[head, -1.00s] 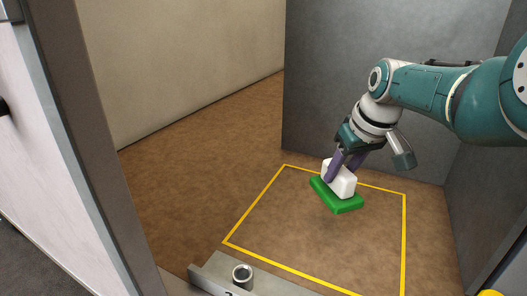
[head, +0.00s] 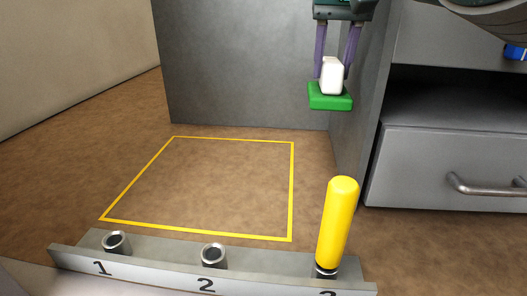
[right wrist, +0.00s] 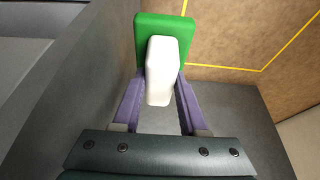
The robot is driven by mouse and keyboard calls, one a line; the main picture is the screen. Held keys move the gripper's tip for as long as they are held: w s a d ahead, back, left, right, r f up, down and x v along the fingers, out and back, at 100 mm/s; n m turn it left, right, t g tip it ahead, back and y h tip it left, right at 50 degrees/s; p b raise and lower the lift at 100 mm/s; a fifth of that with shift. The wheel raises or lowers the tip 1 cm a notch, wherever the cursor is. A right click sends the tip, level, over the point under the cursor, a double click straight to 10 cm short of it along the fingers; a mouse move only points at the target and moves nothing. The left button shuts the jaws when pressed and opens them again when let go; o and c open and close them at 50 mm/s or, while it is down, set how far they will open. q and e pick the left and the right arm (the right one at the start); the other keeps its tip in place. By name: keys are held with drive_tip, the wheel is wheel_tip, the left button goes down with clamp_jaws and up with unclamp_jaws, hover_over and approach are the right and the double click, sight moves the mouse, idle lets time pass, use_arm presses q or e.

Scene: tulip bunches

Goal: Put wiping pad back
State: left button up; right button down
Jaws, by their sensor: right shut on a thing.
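The wiping pad (head: 330,98) has a white block handle on a green base. My right gripper (head: 334,66) is shut on the white handle, with a purple finger on each side. The pad hangs level, green side down, in front of the grey panel, beyond the right back corner of the yellow outline. In the right wrist view the pad (right wrist: 162,60) shows between the fingers of the right gripper (right wrist: 160,90), its green base on the far side. My left gripper is not in view.
A yellow-outlined square (head: 292,190) on the brown surface is empty. A grey numbered rack (head: 150,265) with round sockets runs along the front; a yellow cylinder (head: 338,222) stands in the right one. A grey drawer unit (head: 420,165) with an open shelf is at right.

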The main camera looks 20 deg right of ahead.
wheel_tip(320, 180, down, 20)
drive_tip(key=b, duration=0.7)
drive_tip(key=shift+a+r+b, duration=0.15)
drive_tip(key=shift+r+b, duration=0.1)
drive_tip(key=shift+b, duration=0.1)
drive_tip(key=shift+r, duration=0.1)
drive_tip(key=c, duration=0.9)
unclamp_jaws()
drive_tip(key=shift+f, duration=0.2)
drive_tip(key=o, duration=0.5)
drive_tip(key=shift+c, duration=0.2)
